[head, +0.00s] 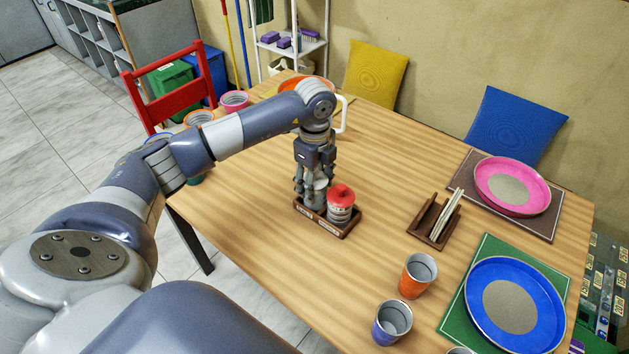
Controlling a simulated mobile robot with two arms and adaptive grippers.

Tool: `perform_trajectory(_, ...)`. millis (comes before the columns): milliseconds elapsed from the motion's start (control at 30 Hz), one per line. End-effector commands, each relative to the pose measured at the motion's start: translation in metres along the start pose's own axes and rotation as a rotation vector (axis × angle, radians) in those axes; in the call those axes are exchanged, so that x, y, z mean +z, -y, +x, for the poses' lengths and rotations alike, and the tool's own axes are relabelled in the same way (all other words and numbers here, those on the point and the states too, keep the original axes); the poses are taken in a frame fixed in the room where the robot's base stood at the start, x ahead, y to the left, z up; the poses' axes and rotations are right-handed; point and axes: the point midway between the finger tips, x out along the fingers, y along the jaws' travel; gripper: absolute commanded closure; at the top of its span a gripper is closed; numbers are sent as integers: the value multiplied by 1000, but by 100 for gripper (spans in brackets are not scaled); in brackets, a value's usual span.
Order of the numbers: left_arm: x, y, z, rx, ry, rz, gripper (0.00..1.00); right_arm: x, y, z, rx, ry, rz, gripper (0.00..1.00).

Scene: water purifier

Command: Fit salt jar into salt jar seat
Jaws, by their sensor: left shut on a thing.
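My left gripper (313,182) points down over the left part of a small brown wooden jar holder (325,222) on the table. It is shut on a pale jar, taken to be the salt jar (320,196), mostly hidden by the fingers. The held jar is upright at the holder's left place. I cannot tell whether its base rests fully in the seat. A red-topped jar (341,203) stands upright in the holder's right place, close beside the fingers. Small light labels show on the holder's front. My right gripper is not in view.
A wooden chopstick stand (435,221) is right of the holder. An orange cup (418,275) and a purple cup (392,321) stand nearer the front. Pink (512,186) and blue (514,304) plates lie on mats at right. Table between holder and stand is clear.

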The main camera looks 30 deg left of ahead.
Motion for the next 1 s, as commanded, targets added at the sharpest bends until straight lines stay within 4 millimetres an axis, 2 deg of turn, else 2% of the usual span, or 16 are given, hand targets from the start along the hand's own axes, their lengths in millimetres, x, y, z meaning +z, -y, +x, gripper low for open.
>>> perform_trajectory(400,0,0,4,-2,0,-1,83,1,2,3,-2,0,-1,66)
perform_trajectory(433,0,0,5,-1,0,-1,49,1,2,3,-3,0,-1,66)
perform_trajectory(500,0,0,4,-1,0,-1,33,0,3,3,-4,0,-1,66)
perform_trajectory(533,0,0,4,-1,0,-1,31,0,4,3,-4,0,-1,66)
perform_trajectory(867,0,0,3,-1,0,-1,31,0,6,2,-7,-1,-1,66)
perform_trajectory(1000,0,1,-7,-5,1,-1,31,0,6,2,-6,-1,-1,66)
